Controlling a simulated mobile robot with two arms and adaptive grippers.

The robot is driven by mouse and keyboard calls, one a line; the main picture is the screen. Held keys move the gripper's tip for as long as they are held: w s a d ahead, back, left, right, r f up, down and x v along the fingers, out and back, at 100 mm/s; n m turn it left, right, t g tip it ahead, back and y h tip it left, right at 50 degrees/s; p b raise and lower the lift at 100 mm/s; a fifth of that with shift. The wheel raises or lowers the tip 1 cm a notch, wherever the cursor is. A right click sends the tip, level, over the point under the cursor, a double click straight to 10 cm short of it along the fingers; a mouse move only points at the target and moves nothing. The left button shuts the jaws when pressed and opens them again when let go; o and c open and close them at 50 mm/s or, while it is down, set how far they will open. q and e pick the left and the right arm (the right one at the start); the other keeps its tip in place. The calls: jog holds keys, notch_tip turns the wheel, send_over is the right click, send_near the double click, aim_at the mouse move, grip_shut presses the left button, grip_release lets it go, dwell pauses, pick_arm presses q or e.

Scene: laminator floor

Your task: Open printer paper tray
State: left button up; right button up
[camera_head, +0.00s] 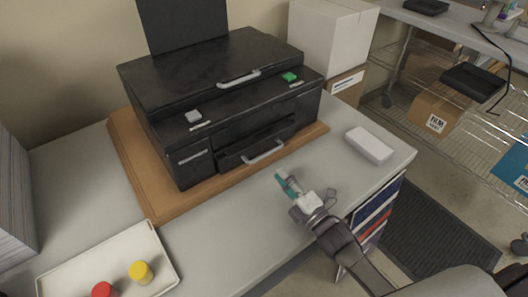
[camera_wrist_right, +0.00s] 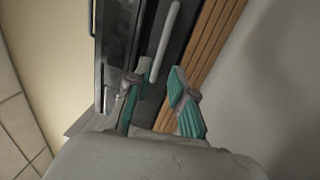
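The black printer (camera_head: 225,100) stands on a wooden board on the desk. Its paper tray (camera_head: 255,147) is at the bottom of the front face, with a light metal handle (camera_head: 263,153), and looks closed. My right gripper (camera_head: 287,182) is over the desk in front of the printer, a little to the right of the handle and apart from it. In the right wrist view my right gripper (camera_wrist_right: 158,82) has its teal-padded fingers spread and nothing between them. A pale handle (camera_wrist_right: 164,42) lies beyond the fingertips there. My left gripper is not in view.
The wooden board (camera_head: 140,175) sticks out around the printer. A white box (camera_head: 369,145) lies on the desk at right. A tray (camera_head: 60,281) with a red and a yellow cylinder is at front left. The desk front middle is clear.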

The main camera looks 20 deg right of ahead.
aim_at(265, 154)
jog(key=p+x, duration=0.1)
jog(key=x, duration=0.7)
jog(key=shift+w+a, duration=0.1)
jog(key=shift+w, duration=0.15)
jog(key=shift+f, duration=0.1)
grip_shut()
